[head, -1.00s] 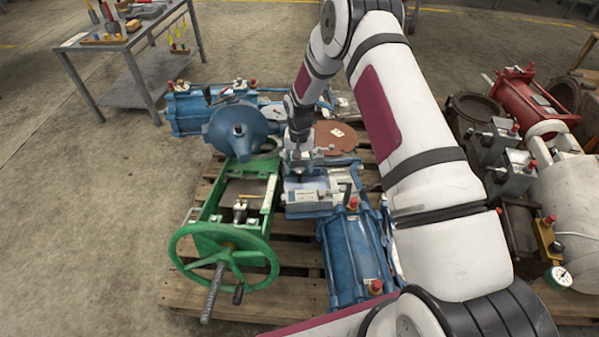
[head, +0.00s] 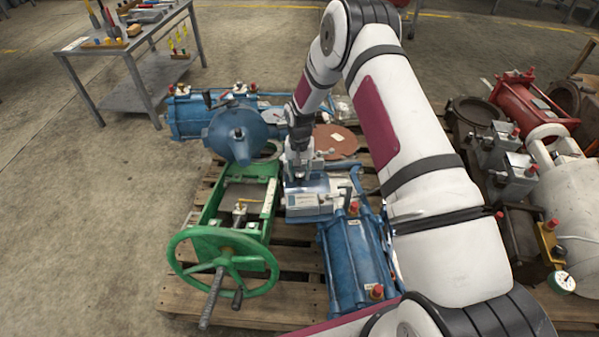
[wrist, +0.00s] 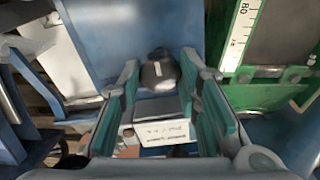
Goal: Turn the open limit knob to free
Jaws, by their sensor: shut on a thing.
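A dark round knob (wrist: 158,72) with a pale line on its face shows in the wrist view, on a blue housing (wrist: 120,30). My gripper (wrist: 160,74) is shut on the knob, with a teal-padded finger on either side of it. A white label (wrist: 163,132) with small print shows between the fingers; I cannot read it. In the head view my gripper (head: 299,176) points down over the blue actuator box (head: 322,184) on the pallet, and it hides the knob there.
A green frame with a handwheel (head: 222,262) stands left of the box. A blue cylinder (head: 352,260) lies in front, and a blue domed part (head: 238,133) stands behind left. Red and grey valves (head: 535,100) are at right.

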